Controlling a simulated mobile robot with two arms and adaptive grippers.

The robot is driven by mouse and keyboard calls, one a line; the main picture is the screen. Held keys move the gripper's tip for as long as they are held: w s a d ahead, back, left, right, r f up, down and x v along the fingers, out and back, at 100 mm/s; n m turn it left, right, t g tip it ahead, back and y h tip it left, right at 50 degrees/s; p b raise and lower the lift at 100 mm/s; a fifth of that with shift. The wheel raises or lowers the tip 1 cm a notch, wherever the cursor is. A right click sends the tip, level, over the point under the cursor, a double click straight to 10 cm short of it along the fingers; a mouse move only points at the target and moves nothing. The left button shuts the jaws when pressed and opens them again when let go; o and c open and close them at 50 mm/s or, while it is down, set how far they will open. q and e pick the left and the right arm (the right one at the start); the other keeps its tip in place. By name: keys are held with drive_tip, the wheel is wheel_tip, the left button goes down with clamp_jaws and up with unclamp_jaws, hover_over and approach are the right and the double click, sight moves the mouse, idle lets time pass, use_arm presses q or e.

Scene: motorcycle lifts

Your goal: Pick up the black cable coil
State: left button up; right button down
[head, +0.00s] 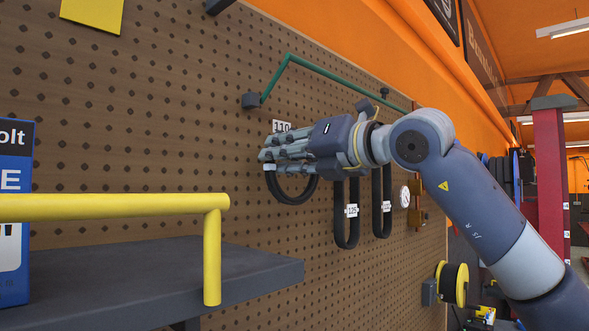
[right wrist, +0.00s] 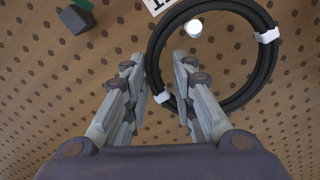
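The black cable coil (right wrist: 265,68) is a round loop with white ties, hanging on the brown pegboard around a pale round peg end (right wrist: 194,28). In the head view its lower arc (head: 291,200) shows beneath my right gripper (head: 268,157); the gripper's fingers hide the upper part. In the right wrist view the fingers of my right gripper (right wrist: 158,64) are spread apart. The coil's left side runs between the fingertips in that picture, but I cannot tell whether they touch it. My left gripper is not in view.
Two black belts with white tags (head: 352,211) hang right of the coil. A green bar (head: 330,74) is mounted above, and a white number label (head: 282,126) sits just above the gripper. A dark shelf (head: 240,268) with a yellow rail (head: 110,206) and blue box (head: 14,175) stands left.

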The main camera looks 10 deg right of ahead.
idle(0.3)
drive_tip(key=r+b, duration=0.1)
drive_tip(key=r, duration=0.6)
drive_tip(key=shift+s+r, duration=0.2)
drive_tip(key=b+v, duration=0.7)
drive_tip(key=v, duration=1.2)
drive_tip(key=shift+s+d, duration=0.25)
drive_tip(key=shift+d, duration=0.05)
